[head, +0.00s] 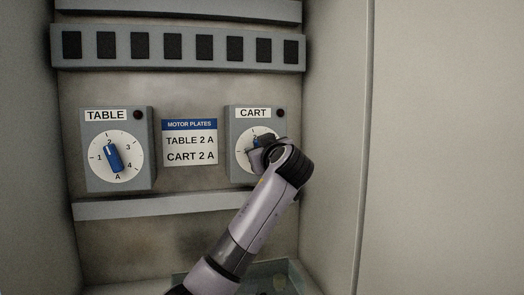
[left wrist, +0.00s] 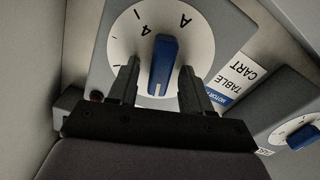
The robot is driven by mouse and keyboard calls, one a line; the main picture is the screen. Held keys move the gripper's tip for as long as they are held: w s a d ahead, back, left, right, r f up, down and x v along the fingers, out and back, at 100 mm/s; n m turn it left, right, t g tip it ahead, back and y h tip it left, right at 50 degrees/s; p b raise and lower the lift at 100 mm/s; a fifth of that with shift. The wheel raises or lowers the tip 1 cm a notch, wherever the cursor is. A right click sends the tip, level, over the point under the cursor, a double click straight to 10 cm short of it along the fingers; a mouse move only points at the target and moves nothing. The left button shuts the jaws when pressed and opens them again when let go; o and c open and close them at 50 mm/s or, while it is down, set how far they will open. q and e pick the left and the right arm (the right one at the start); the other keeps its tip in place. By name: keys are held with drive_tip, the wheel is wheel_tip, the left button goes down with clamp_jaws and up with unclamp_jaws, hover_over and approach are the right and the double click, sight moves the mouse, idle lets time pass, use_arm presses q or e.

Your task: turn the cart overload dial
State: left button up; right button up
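The cart overload dial (head: 242,152) is a white round scale on a grey box labelled CART. My left arm's wrist covers much of it in the head view. In the left wrist view the dial's scale (left wrist: 118,45) appears upside down, with A and 4 readable. Its blue knob (left wrist: 163,62) stands between the fingers of my left gripper (left wrist: 160,72). The fingers are open, with a gap on each side of the knob. A white mark shows at the knob's lower end there; the number beside it is hidden. My left gripper also shows in the head view (head: 262,145). My right gripper is not in view.
The TABLE dial (head: 117,157) with a blue knob is on a box at the left. A motor plates sign (head: 190,143) reading TABLE 2 A and CART 2 A hangs between the boxes. A ledge (head: 150,207) runs below, and the cabinet's side wall (head: 335,130) stands at the right.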

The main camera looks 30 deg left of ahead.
use_arm(q)
drive_tip(key=shift+d, duration=0.1)
drive_tip(key=b+v, duration=0.2)
drive_tip(key=v, duration=0.5)
drive_tip(key=shift+s+f, duration=0.1)
idle(0.6)
